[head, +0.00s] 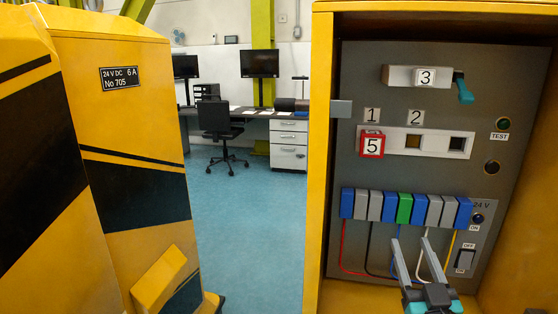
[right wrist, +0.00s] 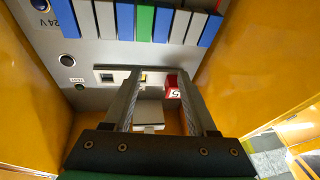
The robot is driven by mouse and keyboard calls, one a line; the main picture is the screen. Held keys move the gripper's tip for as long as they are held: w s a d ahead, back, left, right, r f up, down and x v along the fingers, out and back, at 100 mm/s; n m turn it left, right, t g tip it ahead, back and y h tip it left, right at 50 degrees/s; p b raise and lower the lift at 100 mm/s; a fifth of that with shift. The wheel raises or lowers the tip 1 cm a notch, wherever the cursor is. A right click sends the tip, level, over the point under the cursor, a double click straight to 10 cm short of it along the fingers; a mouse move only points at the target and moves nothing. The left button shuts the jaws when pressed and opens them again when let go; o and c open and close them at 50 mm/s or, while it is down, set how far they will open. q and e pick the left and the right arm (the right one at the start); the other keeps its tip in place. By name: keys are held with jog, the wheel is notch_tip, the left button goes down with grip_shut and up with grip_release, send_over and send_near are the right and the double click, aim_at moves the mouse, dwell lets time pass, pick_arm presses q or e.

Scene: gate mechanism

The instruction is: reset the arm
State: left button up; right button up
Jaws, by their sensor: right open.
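My right gripper (head: 411,241) points up inside the open yellow cabinet (head: 319,150), in front of the lower panel. Its two fingers stand apart with nothing between them, below the row of blue, grey and green blocks (head: 404,208). The right wrist view shows the fingers (right wrist: 164,75) from behind, also apart and empty. No gate arm can be made out. The panel (head: 480,120) carries a white block marked 3 (head: 425,77) with a teal lever (head: 464,90) hanging at its right end. My left gripper is out of view.
Below the lever are a red block marked 5 (head: 371,144) and a white plate with two square windows (head: 436,142). A TEST button (head: 503,124) and an ON/OFF switch (head: 465,260) sit at right. A striped yellow housing (head: 115,140) stands left; blue floor (head: 250,220) lies between.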

jog(key=s+a+f+g+y, duration=0.1)
jog(key=s+a+f+g, duration=0.15)
jog(key=f, duration=0.25)
jog(key=s+a+f+g, duration=0.1)
jog(key=f+g, duration=0.2)
jog(key=f, duration=0.2)
jog(key=s+a+f+n+g, duration=0.15)
jog(key=s+f+g, duration=0.25)
jog(key=s, duration=0.4)
jog(key=s+a+f+g, duration=0.2)
jog(key=s+f+g, duration=0.25)
jog(key=s, duration=0.35)
jog(key=s+a+f+n+g, duration=0.1)
jog(key=s+a+f+g, duration=0.1)
jog(key=s+f+g, duration=0.45)
notch_tip(320, 180, down, 19)
jog(key=s+d+t, duration=0.1)
jog(key=s+t, duration=0.1)
jog(key=s+d+f, duration=0.5)
jog(key=s+f, duration=0.6)
jog(key=f, duration=0.3)
jog(key=shift+s+g, duration=0.3)
jog(key=shift+g, duration=0.15)
jog(key=shift+d, duration=0.1)
